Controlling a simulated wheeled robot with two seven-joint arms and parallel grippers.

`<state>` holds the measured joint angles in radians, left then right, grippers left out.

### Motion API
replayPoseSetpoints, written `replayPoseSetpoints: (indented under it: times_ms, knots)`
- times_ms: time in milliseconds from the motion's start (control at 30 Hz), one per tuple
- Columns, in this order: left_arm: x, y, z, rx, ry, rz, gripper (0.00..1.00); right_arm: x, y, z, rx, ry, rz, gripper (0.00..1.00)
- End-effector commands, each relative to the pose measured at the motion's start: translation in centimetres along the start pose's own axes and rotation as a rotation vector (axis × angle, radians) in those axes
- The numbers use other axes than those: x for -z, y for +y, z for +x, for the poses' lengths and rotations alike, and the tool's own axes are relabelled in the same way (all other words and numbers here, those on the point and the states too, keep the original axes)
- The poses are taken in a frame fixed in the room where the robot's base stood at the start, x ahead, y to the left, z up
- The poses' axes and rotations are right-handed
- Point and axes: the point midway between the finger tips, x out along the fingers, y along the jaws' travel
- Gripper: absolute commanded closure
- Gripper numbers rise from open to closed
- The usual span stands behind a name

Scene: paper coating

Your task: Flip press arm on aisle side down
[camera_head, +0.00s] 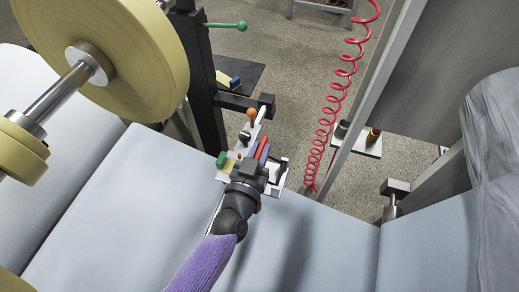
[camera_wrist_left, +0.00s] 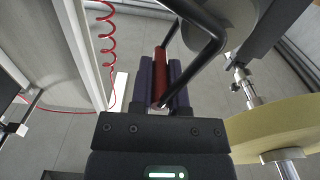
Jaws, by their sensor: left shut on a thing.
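My left gripper (camera_head: 260,149) reaches in from the bottom of the head view, with a purple sleeve on its arm. Its purple fingers are shut on a red cylindrical handle (camera_head: 264,148). In the left wrist view, the red handle (camera_wrist_left: 160,77) lies between the two purple fingers of my left gripper (camera_wrist_left: 160,78). A bent black bar (camera_wrist_left: 198,65), which looks like the press arm, joins the handle's end and runs up and to the right. In the head view the gripper hides much of the press arm. My right gripper is not in view.
A large yellow roll (camera_head: 150,50) on a metal shaft (camera_head: 55,92) is at upper left. A black post (camera_head: 203,85) stands behind. A red coiled hose (camera_head: 333,98) hangs right of the gripper. A wrapped roll (camera_head: 495,150) is at far right.

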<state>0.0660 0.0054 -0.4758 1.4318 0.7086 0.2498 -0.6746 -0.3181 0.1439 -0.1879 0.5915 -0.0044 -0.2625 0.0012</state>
Motion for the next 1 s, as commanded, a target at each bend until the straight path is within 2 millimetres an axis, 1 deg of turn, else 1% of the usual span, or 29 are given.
replayPoseSetpoints:
  times_ms: [167, 367, 533, 667, 1000]
  knots:
    - [0.0, 0.0, 0.0, -0.001, -0.001, 0.0, 1.0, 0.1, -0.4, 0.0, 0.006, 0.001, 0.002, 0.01]
    - [-0.1, 0.0, 0.0, -0.001, -0.001, -0.002, 1.0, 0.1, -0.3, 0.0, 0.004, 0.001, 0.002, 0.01]
    - [-0.3, -0.3, 0.0, -0.001, -0.002, -0.038, 1.0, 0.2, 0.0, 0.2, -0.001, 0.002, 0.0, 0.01]
    - [-0.8, -0.9, 0.0, -0.001, -0.002, -0.104, 1.0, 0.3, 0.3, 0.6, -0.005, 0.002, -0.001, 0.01]
    - [-2.4, -2.7, 0.0, 0.0, -0.003, -0.347, 1.0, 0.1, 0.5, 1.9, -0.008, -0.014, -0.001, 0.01]
